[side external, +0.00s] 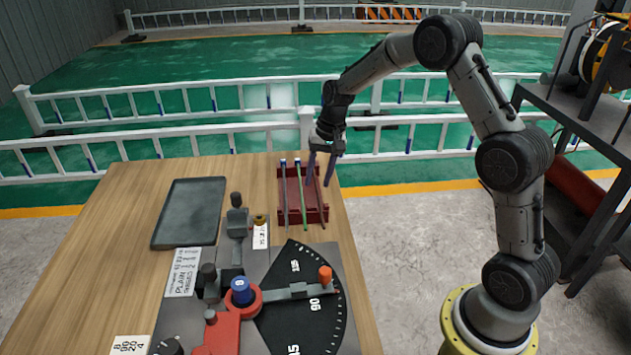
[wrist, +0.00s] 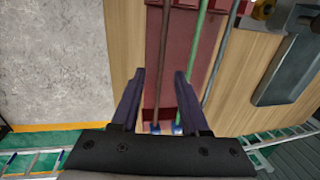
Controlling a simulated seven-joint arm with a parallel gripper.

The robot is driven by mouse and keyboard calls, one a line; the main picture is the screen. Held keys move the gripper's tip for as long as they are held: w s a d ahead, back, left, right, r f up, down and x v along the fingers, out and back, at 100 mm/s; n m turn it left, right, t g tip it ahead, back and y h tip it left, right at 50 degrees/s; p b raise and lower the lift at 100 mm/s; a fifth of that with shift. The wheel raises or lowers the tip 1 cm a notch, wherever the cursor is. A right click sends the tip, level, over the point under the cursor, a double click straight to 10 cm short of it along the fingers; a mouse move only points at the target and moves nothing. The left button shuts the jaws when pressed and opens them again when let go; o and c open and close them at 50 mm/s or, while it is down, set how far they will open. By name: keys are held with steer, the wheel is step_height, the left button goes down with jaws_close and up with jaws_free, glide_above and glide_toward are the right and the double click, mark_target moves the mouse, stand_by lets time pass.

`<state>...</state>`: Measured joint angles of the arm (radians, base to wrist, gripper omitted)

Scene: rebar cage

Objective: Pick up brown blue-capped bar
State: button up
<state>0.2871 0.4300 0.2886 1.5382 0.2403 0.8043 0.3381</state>
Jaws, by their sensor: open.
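The brown bar (wrist: 170,50) lies in the red rack and shows between my fingers in the wrist view, with a blue cap (wrist: 155,127) at its near end. In the side view my gripper (side external: 320,178) hangs over the right part of the red rack (side external: 304,215). I cannot tell how high the fingertips are above the bar.
A green bar (wrist: 198,55) with a blue cap lies beside the brown one, partly behind my right finger. A grey bar (wrist: 221,55) lies beyond it. A dark tray (side external: 190,213) and a bending device (side external: 240,290) share the wooden table (side external: 95,270).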

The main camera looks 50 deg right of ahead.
jaws_close()
stand_by(1.3)
